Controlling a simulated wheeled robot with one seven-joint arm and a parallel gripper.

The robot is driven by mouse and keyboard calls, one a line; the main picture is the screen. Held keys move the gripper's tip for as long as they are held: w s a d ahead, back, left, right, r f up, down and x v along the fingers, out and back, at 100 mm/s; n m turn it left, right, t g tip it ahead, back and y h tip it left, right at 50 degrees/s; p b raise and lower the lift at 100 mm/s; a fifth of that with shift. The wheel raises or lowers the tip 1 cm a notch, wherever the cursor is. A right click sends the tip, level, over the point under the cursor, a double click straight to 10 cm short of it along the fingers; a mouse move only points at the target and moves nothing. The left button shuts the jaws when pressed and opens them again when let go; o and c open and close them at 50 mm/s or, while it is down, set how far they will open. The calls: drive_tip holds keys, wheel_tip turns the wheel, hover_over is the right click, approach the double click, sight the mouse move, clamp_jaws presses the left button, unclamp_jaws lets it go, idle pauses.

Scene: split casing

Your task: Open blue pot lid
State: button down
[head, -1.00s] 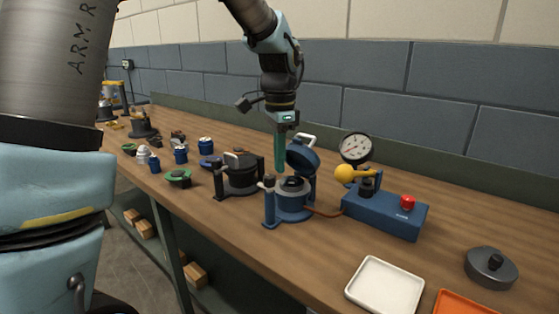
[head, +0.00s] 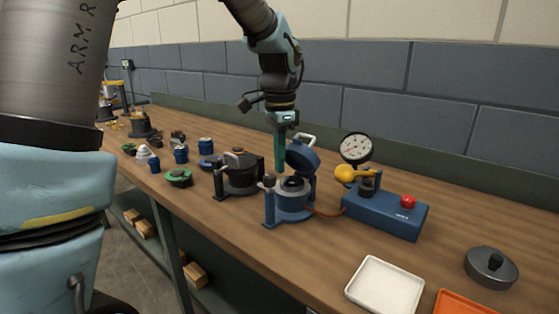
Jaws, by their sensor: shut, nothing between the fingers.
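The blue pot (head: 291,203) stands on the bench, joined by a brown hose to the blue gauge unit. Its blue lid (head: 303,157) is tilted up and back, with a pale handle on top, and the grey inside of the pot shows. My gripper (head: 280,172) points down just left of the lid, its teal fingers shut and empty. The fingertips are close behind the pot's left rim; I cannot tell whether they touch the lid.
A black pot (head: 240,173) stands close on the left. The blue gauge unit (head: 384,213) with a red button and a dial (head: 356,148) is on the right. A white tray (head: 385,287) and a dark round lid (head: 491,268) lie at the front right.

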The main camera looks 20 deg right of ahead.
idle(0.3)
drive_tip(key=p, duration=0.3)
approach(298, 178)
drive_tip(key=shift+s+a+f, duration=0.25)
drive_tip(key=shift+a+f, duration=0.3)
drive_tip(key=shift+s+a+f, duration=0.25)
drive_tip(key=shift+a+f, duration=0.25)
drive_tip(key=shift+a, duration=0.05)
drive_tip(key=shift+w+d+f+p, duration=0.15)
drive_tip(key=shift+w+d+p, duration=0.15)
drive_tip(key=shift+d, duration=0.25)
drive_tip(key=shift+w+d+f+p, duration=0.15)
drive_tip(key=shift+d+p, duration=0.15)
drive_tip(key=shift+d, duration=0.2)
wheel_tip(298, 178, up, 6)
drive_tip(key=s+a+p, duration=0.1)
drive_tip(key=a+p, duration=0.1)
drive_tip(key=p, duration=0.2)
drive_tip(key=shift+a+r, duration=0.15)
drive_tip(key=shift+a, duration=0.05)
